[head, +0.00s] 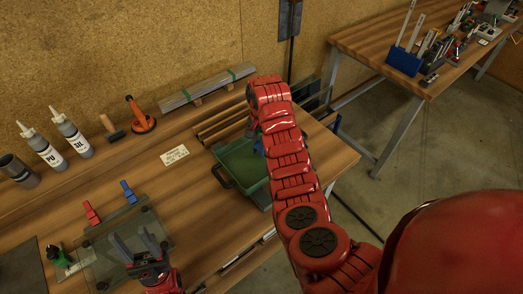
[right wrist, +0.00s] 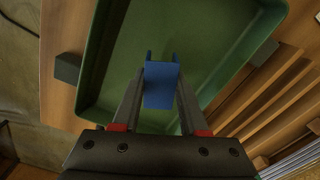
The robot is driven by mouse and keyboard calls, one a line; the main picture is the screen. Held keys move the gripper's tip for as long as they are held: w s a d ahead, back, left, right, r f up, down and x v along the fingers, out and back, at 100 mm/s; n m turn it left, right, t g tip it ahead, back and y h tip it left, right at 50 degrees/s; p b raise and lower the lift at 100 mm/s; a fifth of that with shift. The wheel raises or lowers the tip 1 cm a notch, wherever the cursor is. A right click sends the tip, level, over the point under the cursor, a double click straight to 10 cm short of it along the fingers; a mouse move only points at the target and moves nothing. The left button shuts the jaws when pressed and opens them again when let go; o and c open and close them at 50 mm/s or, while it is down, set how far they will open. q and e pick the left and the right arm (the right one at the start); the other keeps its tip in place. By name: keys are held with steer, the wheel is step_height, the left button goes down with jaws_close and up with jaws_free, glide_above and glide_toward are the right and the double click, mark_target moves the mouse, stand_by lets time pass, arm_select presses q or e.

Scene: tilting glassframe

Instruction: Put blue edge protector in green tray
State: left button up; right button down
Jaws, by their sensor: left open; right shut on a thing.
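The blue edge protector (right wrist: 161,88) is between the two fingers of my right gripper (right wrist: 160,76), which is shut on it. In the right wrist view it shows over the inside of the green tray (right wrist: 118,62); its height above the floor of the tray is hard to tell. In the head view the tray (head: 236,160) is on the bench, partly hidden by my right arm, and only a bit of the blue protector (head: 258,144) shows. My left gripper (head: 137,246) is open and empty over the glass pane (head: 100,240) at the lower left.
A red protector (head: 91,213) and another blue one (head: 128,191) sit at the pane's far edge. A green-handled tool (head: 58,257) lies left of it. Bottles (head: 72,134), an orange suction cup (head: 141,118) and wooden slats (head: 222,124) line the back.

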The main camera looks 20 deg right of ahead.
mark_target(262, 151)
steer(key=f, duration=0.1)
steer(key=f+p, duration=0.1)
steer(key=f, duration=0.1)
steer(key=shift+s, duration=0.2)
steer(key=shift+w+f, duration=0.15)
steer(key=shift+f, duration=0.1)
steer(key=shift+f, duration=0.1)
steer(key=shift+c, duration=2.2)
jaws_free()
